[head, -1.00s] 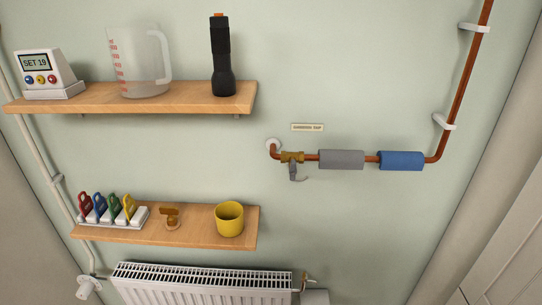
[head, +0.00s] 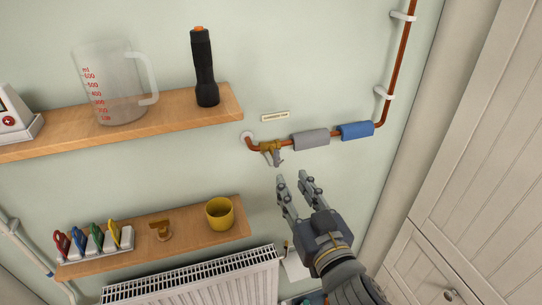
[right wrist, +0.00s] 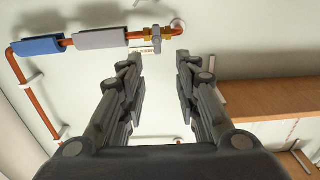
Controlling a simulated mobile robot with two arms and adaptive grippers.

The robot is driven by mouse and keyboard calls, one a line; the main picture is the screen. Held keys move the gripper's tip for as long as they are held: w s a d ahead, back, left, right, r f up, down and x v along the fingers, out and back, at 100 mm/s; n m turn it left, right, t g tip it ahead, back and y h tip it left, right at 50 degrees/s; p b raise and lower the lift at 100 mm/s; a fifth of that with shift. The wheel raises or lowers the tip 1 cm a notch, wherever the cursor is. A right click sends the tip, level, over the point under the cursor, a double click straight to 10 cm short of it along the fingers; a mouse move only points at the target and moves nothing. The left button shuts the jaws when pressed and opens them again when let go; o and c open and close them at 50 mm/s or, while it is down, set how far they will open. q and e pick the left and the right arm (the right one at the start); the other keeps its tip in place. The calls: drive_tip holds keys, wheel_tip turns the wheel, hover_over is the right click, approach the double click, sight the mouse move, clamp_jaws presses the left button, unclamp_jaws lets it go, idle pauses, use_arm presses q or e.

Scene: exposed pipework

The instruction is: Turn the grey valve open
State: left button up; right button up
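The valve is a brass tap body (head: 268,147) with a grey lever (head: 279,161), set in a copper pipe on the wall. In the head view the lever hangs down from the body. My right gripper (head: 293,178) is open and empty, below and slightly right of the lever, apart from it. In the right wrist view the grey lever (right wrist: 156,38) shows beyond the open fingers (right wrist: 159,58), roughly in line with the gap between them. My left gripper is not in view.
Grey (head: 311,139) and blue (head: 357,131) sleeves wrap the pipe right of the valve. A small label (head: 275,117) is above it. A lower shelf (head: 185,240) with a yellow mug (head: 220,214) is left of my gripper. A radiator (head: 200,285) is below. The wall around the lever is clear.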

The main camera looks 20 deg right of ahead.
sight(278, 156)
drive_tip(key=w+p, duration=0.3)
drive_tip(key=w, duration=0.6)
drive_tip(key=shift+w+f, duration=0.15)
drive_tip(key=shift+w, duration=0.7)
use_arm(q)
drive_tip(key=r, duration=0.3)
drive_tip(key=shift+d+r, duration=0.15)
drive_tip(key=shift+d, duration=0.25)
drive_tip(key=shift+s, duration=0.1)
use_arm(e)
clamp_jaws()
